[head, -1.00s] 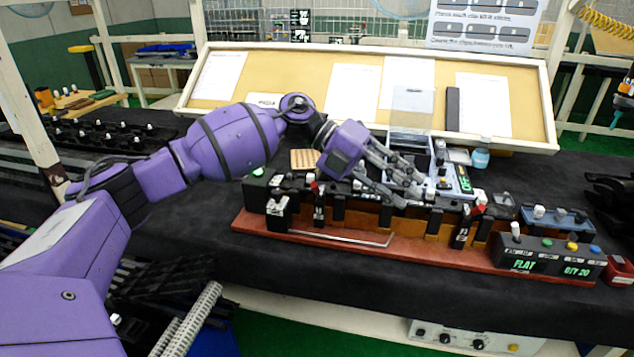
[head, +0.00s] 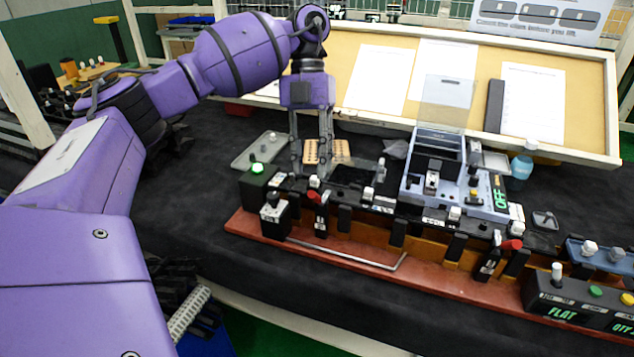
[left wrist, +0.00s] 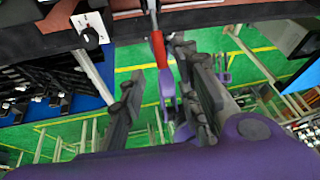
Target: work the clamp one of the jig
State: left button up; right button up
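The jig is a long row of black clamp blocks on a red-brown base (head: 370,262). A clamp with a red handle (head: 318,197) stands near its left end; I take it as clamp one, though its label is too small to read. Another red-handled clamp (head: 510,245) stands further right. My left gripper (head: 311,172) points down by the left end, above and behind the near clamp, its fingers apart. In the left wrist view a red handle (left wrist: 158,49) shows between the spread fingers (left wrist: 160,85); contact cannot be told. My right gripper is not in view.
A green lamp (head: 257,168) glows at the jig's left end. A tan pegged block (head: 340,152) and a grey tray (head: 258,151) lie behind. A blue-grey box with a clear lid (head: 425,190) stands right of the gripper. A control box reading FLAT (head: 565,305) sits front right.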

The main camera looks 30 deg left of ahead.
aim_at(311, 191)
pick_arm(q)
jog(key=x, duration=0.3)
jog(key=shift+s, duration=0.15)
jog(key=shift+w+p+x, duration=0.2)
jog(key=shift+p+x, duration=0.2)
jog(key=shift+x, duration=0.6)
jog(key=shift+s+d+f, duration=0.1)
jog(key=shift+f, duration=0.25)
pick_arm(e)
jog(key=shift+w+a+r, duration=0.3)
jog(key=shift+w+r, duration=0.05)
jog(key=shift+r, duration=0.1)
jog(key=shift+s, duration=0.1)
pick_arm(q)
jog(key=shift+c, duration=0.7)
jog(key=c, duration=0.5)
grip_shut()
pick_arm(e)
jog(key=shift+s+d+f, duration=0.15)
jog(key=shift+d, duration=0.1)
